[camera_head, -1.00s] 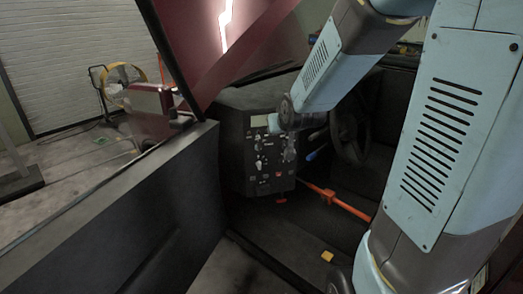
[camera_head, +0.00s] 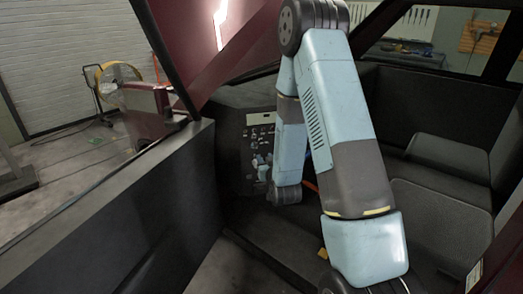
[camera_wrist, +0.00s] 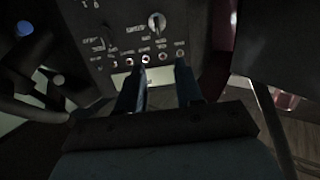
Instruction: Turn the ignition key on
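The dark control panel (camera_head: 262,118) stands inside the cab in the head view, partly hidden by my arm. In the wrist view the panel (camera_wrist: 115,45) fills the upper middle, with a row of small round fittings. A pale key-like switch (camera_wrist: 156,22) sits above that row; I cannot tell for sure whether it is the ignition key. My gripper (camera_wrist: 160,74) is open and empty, its two fingers pointing at the panel below the row. The switch is beyond the fingertips, roughly in line with the gap. In the head view my gripper is not clearly visible.
A steering wheel or similar dark rounded part (camera_wrist: 25,70) is at the left of the wrist view. Black seats (camera_head: 440,205) are right of my arm. The cab's dark side wall (camera_head: 110,215) and the maroon door frame (camera_head: 240,50) bound the left.

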